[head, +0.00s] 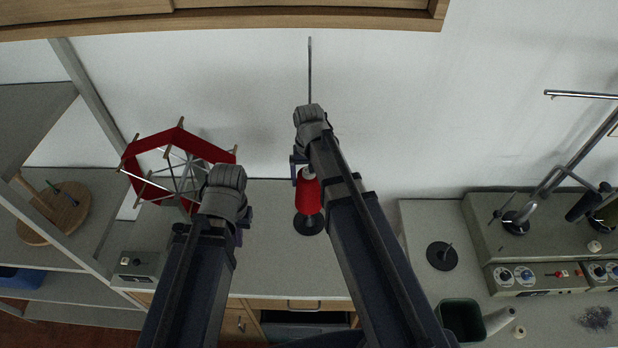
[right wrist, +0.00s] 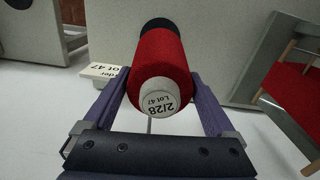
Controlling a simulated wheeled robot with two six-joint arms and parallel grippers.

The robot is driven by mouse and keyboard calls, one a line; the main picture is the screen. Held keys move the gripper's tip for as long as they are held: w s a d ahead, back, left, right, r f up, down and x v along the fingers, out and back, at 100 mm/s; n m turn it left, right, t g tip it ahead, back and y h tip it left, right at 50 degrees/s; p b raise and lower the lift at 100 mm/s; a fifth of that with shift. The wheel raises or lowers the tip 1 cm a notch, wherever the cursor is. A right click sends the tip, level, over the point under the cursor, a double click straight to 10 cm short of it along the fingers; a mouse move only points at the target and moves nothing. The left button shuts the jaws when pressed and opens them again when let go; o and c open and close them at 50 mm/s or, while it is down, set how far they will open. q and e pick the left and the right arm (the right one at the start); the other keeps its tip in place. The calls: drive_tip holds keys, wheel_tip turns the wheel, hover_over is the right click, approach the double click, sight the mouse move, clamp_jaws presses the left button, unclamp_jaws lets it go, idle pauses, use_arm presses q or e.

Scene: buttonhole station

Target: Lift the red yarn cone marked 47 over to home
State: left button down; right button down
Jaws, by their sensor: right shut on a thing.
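The red yarn cone (head: 308,196) is in the middle of the head view, over a round black stand (head: 308,226) on the grey worktop. In the right wrist view the cone (right wrist: 158,65) lies between the jaws, its white end labelled "2/28 Lot 47". My right gripper (head: 299,170) is shut on the cone, partly hidden by its arm. I cannot tell whether the cone is clear of its stand.
A red yarn winder (head: 180,135) stands behind my left gripper. An empty black stand with a peg (head: 441,256) is on the right bench, with a machine (head: 545,277) and a dark green bin (head: 461,318). A thin upright rod (head: 310,70) rises behind my right gripper.

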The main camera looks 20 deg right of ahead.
drive_tip(key=shift+r+p, duration=1.1)
drive_tip(key=shift+r, duration=0.2)
drive_tip(key=shift+f, duration=0.1)
